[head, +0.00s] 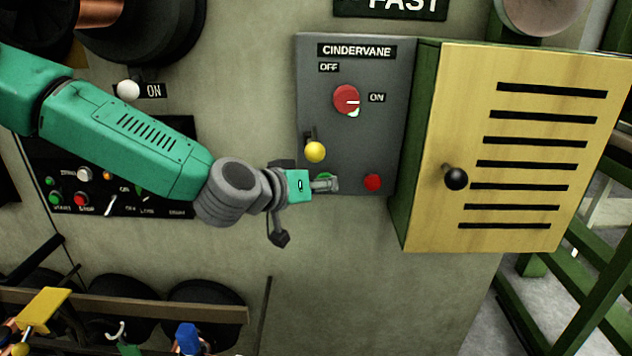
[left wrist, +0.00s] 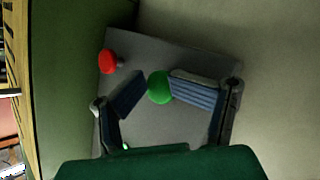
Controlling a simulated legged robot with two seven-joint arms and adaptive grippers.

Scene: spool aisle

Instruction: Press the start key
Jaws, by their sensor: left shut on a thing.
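A green key (head: 323,177) sits low on the grey CINDERVANE panel (head: 390,130), mostly hidden behind my left gripper (head: 330,185) in the head view. No label for it shows. In the left wrist view the green key (left wrist: 160,87) is a round button between the two fingers of my left gripper (left wrist: 157,90). The fingers are closed in on it from both sides. How far the key is pushed in cannot be told. A red button (head: 373,182) is to its right, untouched; it also shows in the left wrist view (left wrist: 107,61). My right gripper is not in view.
Above are a yellow-ball lever (head: 315,152) and a red rotary knob (head: 346,99) with its white mark toward ON. A yellow slatted door (head: 530,150) with a black knob stands open at right. Another control panel (head: 170,190) is behind my left arm.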

